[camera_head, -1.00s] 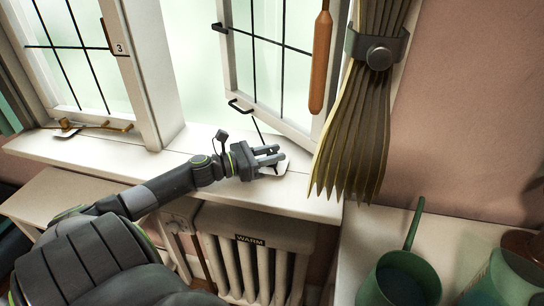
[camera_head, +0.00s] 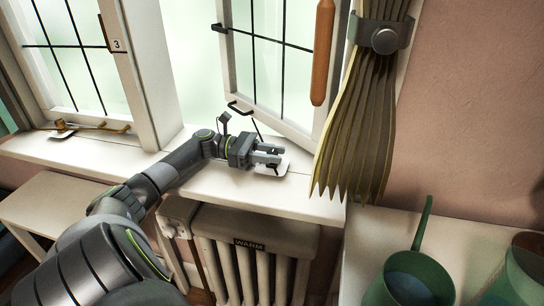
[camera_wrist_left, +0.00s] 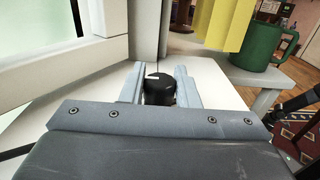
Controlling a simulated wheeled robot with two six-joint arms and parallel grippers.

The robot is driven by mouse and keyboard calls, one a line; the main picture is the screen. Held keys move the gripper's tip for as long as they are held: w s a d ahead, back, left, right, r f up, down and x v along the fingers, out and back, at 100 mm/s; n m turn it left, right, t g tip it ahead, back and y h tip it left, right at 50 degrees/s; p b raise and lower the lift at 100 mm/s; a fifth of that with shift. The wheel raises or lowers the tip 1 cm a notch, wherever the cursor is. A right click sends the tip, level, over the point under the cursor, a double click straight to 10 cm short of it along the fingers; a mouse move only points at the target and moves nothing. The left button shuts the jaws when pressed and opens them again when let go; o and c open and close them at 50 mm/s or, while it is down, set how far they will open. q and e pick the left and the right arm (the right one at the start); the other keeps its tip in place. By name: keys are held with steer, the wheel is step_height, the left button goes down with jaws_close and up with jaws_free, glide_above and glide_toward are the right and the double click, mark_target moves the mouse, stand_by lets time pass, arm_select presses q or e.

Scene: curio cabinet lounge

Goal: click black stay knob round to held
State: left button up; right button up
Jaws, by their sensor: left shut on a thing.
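The black stay knob (camera_wrist_left: 160,88) sits between the two fingers of my left gripper in the left wrist view. A small white mark shows on its side. My left gripper (camera_head: 276,155) is shut on it above the windowsill. In the head view the fingers mostly hide the knob, and a white plate (camera_head: 280,166) lies under it on the sill. A thin black stay bar (camera_head: 257,128) runs from the open window frame down toward the gripper. My right gripper is not in view.
The open casement (camera_head: 300,127) stands just behind my gripper. A pleated curtain (camera_head: 355,140) hangs to the right. A radiator (camera_head: 250,265) marked WARM is below the white sill (camera_head: 315,200).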

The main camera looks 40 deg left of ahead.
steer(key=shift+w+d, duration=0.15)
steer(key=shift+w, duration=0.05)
arm_select(q)
steer(key=o, duration=0.9)
steer(key=shift+o, duration=0.2)
steer(key=shift+a, duration=0.15)
steer(key=b+v, duration=0.1)
steer(key=v, duration=0.5)
steer(key=shift+a+f, duration=0.1)
steer(key=shift+a, duration=0.05)
steer(key=shift+s+a, duration=0.3)
steer(key=shift+a, duration=0.1)
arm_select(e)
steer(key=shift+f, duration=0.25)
